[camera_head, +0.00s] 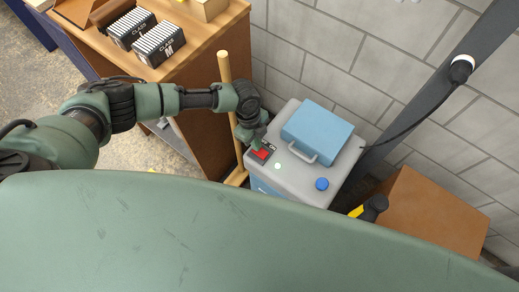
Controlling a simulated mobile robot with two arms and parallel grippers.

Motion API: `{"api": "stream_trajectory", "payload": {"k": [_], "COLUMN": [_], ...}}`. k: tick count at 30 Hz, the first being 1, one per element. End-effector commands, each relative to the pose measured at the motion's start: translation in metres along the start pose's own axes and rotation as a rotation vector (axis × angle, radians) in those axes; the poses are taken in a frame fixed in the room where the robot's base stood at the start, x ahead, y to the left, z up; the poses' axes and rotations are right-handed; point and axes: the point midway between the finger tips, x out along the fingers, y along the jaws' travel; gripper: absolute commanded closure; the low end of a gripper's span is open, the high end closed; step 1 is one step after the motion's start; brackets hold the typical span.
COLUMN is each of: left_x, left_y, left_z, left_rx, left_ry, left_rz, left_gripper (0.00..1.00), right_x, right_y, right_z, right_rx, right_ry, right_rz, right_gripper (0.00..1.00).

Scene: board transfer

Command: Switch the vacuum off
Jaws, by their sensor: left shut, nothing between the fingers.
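The vacuum (292,180) is a grey-topped box with a blue lower body, standing against the block wall. On its top are a red switch (261,154), a small pale green light (278,166), a round blue knob (322,184) and a blue case with a handle (316,132). My right gripper is not in view.
A wooden cabinet (195,62) with labelled card boxes (158,42) stands at the left. A wooden pole (224,68) rises between it and the vacuum. A brown box (425,212) and a dark slanted post (440,85) with a cable are at the right. My green body fills the bottom.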

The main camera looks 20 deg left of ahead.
Motion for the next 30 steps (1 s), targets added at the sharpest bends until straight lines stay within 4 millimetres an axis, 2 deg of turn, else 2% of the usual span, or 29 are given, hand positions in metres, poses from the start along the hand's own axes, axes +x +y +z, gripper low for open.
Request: {"api": "stream_trajectory", "payload": {"k": [21, 30], "left_x": [0.011, -0.004], "left_y": [0.000, 0.000], "left_z": [0.001, -0.001], "left_rx": [0.000, 0.000], "left_ry": [0.001, 0.001], "left_rz": [0.000, 0.000], "left_gripper": [1.00, 1.00], "right_x": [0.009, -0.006], "right_y": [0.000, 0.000], "right_z": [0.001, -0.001], "right_rx": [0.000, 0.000], "right_ry": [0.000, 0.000], "right_rz": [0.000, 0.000], "right_gripper": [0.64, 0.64]}}
